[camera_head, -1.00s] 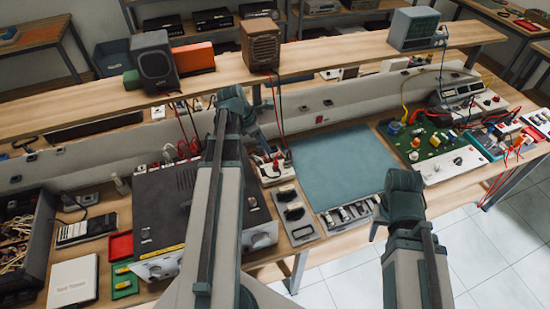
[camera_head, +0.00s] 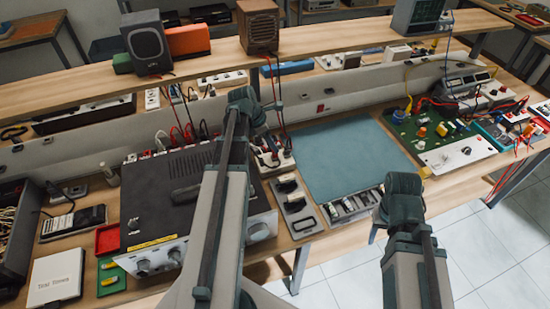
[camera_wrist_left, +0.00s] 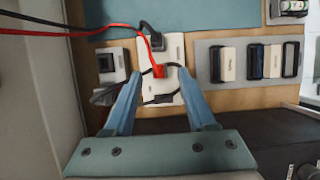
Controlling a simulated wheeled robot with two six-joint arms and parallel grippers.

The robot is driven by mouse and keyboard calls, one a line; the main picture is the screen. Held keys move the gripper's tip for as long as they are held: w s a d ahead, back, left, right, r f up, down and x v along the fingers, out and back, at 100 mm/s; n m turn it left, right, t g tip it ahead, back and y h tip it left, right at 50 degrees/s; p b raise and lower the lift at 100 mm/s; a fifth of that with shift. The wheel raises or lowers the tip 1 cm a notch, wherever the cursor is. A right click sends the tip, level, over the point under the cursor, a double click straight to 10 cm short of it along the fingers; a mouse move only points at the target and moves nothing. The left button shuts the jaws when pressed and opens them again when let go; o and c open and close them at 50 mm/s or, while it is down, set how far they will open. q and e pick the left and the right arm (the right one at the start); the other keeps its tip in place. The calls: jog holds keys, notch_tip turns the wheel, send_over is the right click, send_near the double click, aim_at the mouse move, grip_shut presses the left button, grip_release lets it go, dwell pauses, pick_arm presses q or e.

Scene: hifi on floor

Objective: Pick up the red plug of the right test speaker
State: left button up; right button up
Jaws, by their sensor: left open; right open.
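The red plug (camera_wrist_left: 158,71) with its red cable sits in a white socket strip (camera_wrist_left: 172,108) in the left wrist view. A black plug (camera_wrist_left: 154,35) is just beyond it. My left gripper (camera_wrist_left: 160,75) is open. In that picture its fingertips lie on either side of the red plug; I cannot tell the height between them. In the head view the left arm's end (camera_head: 247,106) hangs beside the socket strip (camera_head: 281,158) and hides part of it. The right speaker (camera_head: 259,28) is brown and stands on the shelf. My right gripper (camera_head: 403,190) is over the bench's front edge, its fingers mostly hidden.
A large black amplifier (camera_head: 165,212) stands left of the strip. A teal mat (camera_head: 350,158) lies to its right. Grey holders with small parts (camera_head: 294,212) lie in front. Red and black cables (camera_head: 280,98) hang from the shelf (camera_head: 340,40) beside my left arm.

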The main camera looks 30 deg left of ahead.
aim_at(275, 155)
pick_arm(q)
jog(key=b+x, duration=0.4)
jog(key=shift+s+a+f, duration=0.2)
jog(key=shift+a+f, duration=0.1)
jog(key=shift+f, duration=0.05)
jog(key=shift+w+d+f+b, duration=0.2)
jog(key=shift+f+b, duration=0.2)
jog(key=shift+b, duration=0.2)
jog(key=shift+r, duration=0.15)
grip_shut()
